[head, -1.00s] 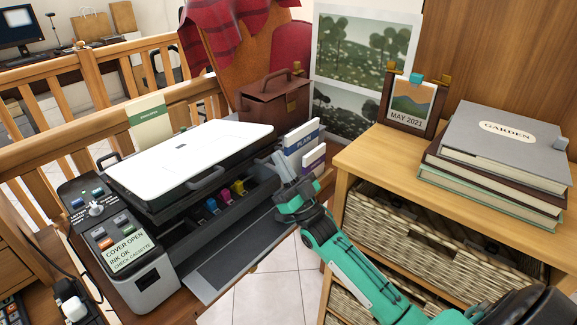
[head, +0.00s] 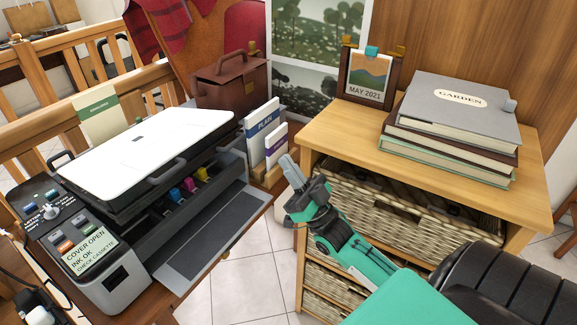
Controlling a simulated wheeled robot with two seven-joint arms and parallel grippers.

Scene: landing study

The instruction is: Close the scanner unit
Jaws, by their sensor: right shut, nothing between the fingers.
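The scanner unit (head: 147,150) is the white-topped upper part of a printer, with a dark handle (head: 165,170) on its front edge. It is raised above the dark printer body, and coloured ink cartridges (head: 188,184) show in the gap. The printer's display (head: 92,252) reads "COVER OPEN, INK OK, CHECK CASSETTE". My right gripper (head: 287,163) is shut and empty, to the right of the printer and clear of it, in front of the wooden cabinet. My left gripper is out of view.
A wooden cabinet (head: 330,141) with wicker baskets stands right, carrying stacked albums (head: 455,120) and a calendar (head: 368,78). Tiled floor shows between.

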